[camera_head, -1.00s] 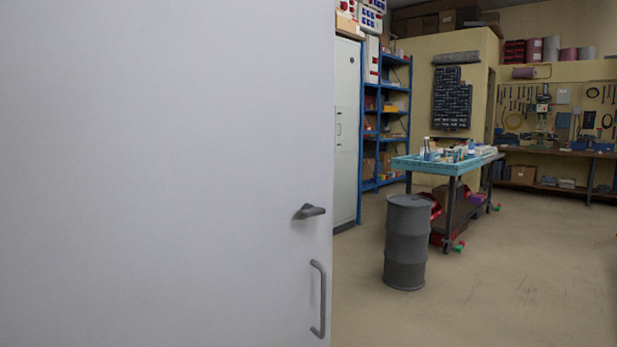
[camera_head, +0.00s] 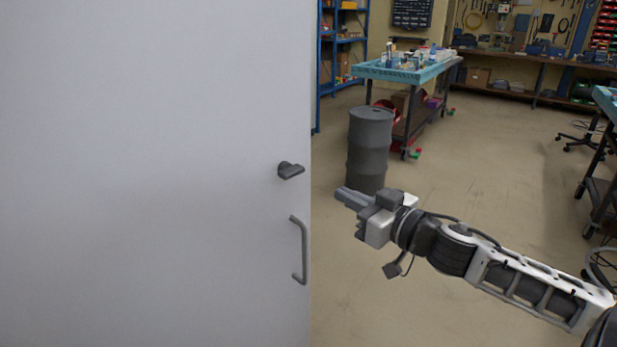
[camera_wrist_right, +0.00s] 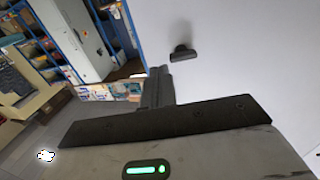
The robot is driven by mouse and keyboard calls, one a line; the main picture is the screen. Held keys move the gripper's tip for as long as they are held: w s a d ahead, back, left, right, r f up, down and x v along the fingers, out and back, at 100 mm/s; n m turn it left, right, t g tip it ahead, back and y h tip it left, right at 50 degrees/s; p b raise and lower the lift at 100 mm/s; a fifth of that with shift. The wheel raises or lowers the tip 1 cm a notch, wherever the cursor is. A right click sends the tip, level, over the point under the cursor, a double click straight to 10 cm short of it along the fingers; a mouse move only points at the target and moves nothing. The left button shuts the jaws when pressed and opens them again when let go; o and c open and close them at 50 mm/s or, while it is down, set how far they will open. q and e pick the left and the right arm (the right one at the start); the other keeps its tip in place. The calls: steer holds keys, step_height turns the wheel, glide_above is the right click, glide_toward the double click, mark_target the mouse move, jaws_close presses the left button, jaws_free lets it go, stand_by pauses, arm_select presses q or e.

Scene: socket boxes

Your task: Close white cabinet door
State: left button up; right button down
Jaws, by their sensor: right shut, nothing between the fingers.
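The white cabinet door (camera_head: 150,170) fills the left half of the head view and stands open toward me. Its dark latch knob (camera_head: 290,170) and grey bar handle (camera_head: 302,250) sit near its right edge. My right gripper (camera_head: 345,196) is shut and empty, just right of that edge, with its fingertips pointing left. In the right wrist view the closed fingers (camera_wrist_right: 158,85) reach up near the edge of the door (camera_wrist_right: 235,50), with the latch knob (camera_wrist_right: 185,56) beyond them. I cannot tell whether the fingers touch the door. My left gripper is out of view.
A grey drum (camera_head: 369,145) stands behind my right gripper. Beyond it is a wheeled table with a blue top (camera_head: 405,72), and blue shelves (camera_head: 345,50) stand at the back. The floor (camera_head: 470,190) right of the drum is clear. Another table edge shows at far right.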

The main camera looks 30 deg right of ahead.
steer(key=w, duration=0.3)
steer(key=w+a+p, duration=0.1)
steer(key=w, duration=0.3)
steer(key=w+a, duration=0.1)
steer(key=w, duration=0.2)
steer(key=shift+w, duration=0.2)
arm_select(q)
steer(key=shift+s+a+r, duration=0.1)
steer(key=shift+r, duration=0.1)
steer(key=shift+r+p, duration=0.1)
steer(key=shift+p, duration=0.2)
